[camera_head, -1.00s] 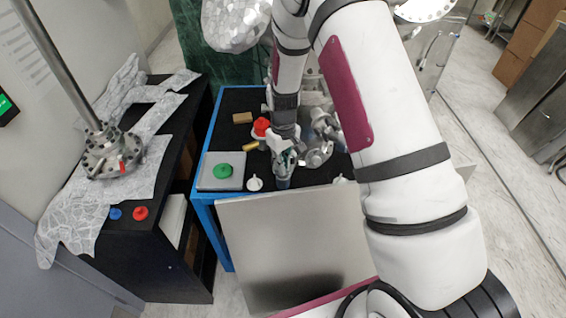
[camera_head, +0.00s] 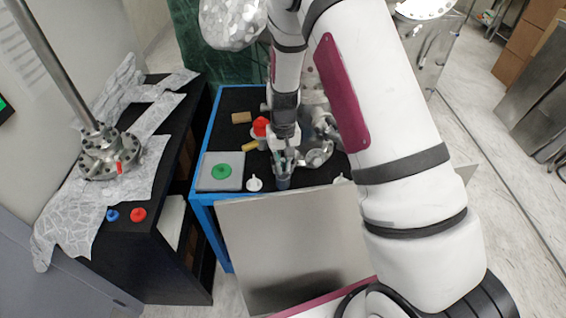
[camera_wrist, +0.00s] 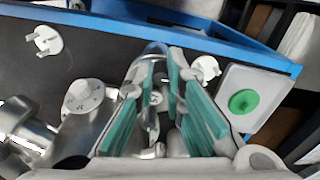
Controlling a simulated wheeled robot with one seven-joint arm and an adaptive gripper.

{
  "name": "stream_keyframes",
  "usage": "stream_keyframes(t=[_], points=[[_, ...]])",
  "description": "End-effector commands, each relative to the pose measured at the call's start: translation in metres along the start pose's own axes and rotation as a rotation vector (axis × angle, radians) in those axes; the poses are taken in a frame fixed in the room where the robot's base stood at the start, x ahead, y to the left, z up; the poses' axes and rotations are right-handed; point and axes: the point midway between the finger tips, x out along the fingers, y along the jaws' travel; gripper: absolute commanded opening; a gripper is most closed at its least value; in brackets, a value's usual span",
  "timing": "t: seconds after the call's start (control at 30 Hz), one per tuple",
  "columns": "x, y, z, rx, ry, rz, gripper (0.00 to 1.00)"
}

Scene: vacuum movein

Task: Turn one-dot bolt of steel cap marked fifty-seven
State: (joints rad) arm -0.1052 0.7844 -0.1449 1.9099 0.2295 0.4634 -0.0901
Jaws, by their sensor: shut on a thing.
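My gripper (camera_head: 284,178) points down at the front of the blue-framed table. In the wrist view my gripper (camera_wrist: 157,95) has its teal-padded fingers on both sides of a small round metal bolt head (camera_wrist: 155,98). The pads and fingers hide most of that bolt and the steel cap around it. I cannot read any dots or the number fifty-seven. Other steel fittings (camera_head: 318,156) stand just right of my gripper in the head view. A round grey knob-like piece (camera_wrist: 83,97) with small dark marks is left of the fingers in the wrist view.
A green knob (camera_head: 222,171) sits on a grey plate (camera_head: 208,184) left of my gripper. A small white piece (camera_head: 254,184) stands between them. A red piece (camera_head: 261,126) is behind. A flanged steel pole (camera_head: 110,158) stands on the left bench.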

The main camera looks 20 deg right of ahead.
Motion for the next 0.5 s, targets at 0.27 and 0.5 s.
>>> stream_keyframes(t=[0.27,0.5], points=[[-0.0003,-0.0014,0.0003,0.001,0.0,-0.002,0.0],[-0.0003,-0.0012,0.0001,0.0,0.0,-0.001,0.2]])
